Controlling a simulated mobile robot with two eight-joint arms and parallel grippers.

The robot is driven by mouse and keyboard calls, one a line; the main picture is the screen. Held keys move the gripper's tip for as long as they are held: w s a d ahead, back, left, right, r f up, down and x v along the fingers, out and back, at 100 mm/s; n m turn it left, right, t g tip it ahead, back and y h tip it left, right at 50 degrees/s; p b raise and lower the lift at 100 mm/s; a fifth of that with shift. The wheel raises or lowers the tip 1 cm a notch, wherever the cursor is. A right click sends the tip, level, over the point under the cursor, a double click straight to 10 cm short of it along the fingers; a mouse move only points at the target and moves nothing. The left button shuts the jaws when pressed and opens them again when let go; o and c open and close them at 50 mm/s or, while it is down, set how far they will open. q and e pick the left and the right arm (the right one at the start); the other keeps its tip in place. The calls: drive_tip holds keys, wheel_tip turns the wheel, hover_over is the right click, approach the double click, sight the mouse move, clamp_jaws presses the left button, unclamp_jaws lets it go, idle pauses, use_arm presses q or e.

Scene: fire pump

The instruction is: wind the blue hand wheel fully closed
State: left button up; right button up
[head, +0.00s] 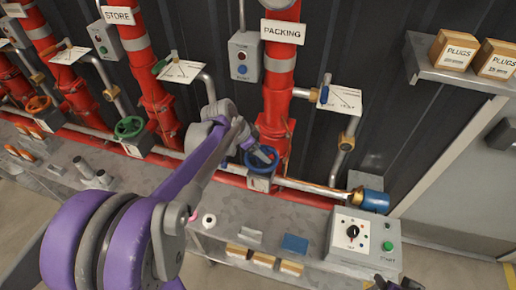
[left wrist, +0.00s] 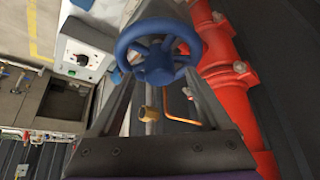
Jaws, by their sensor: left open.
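The blue hand wheel (head: 252,165) is at the foot of the red pipe under the PACKING sign. My left gripper (head: 265,154) is at the wheel and hides part of it in the head view. In the left wrist view the wheel's rim, spokes and hub (left wrist: 157,62) show clearly at the far end of the open fingers (left wrist: 158,82), roughly centred between them. Whether a finger touches the rim cannot be told. A dark piece at the bottom edge of the head view looks like my right gripper (head: 396,284); its jaws are cut off.
A green wheel (head: 129,127) and an orange wheel (head: 39,104) are on pipes to the left. A control box (head: 362,243) with a dial and green button stands on the bench, right of the wheel. A brass-and-blue fitting (head: 372,200) is behind it.

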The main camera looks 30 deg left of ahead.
use_arm(q)
clamp_jaws()
drive_tip(key=m+g+h, duration=0.1)
drive_tip(key=m, duration=0.2)
drive_tip(key=shift+w+a, duration=0.15)
drive_tip(key=m+g, duration=0.1)
drive_tip(key=m, duration=0.1)
drive_tip(key=m+g+h, duration=0.1)
drive_tip(key=m, duration=0.2)
drive_tip(key=shift+h, duration=0.3)
drive_tip(key=m+g, duration=0.1)
drive_tip(key=m, duration=0.2)
drive_tip(key=shift+w+g, duration=0.3)
drive_tip(key=shift+g, duration=0.1)
drive_tip(key=m+g, duration=0.1)
drive_tip(key=m, duration=0.2)
drive_tip(key=shift+w+m+g, duration=0.1)
drive_tip(key=shift+m+g, duration=0.6)
drive_tip(key=shift+m, duration=0.3)
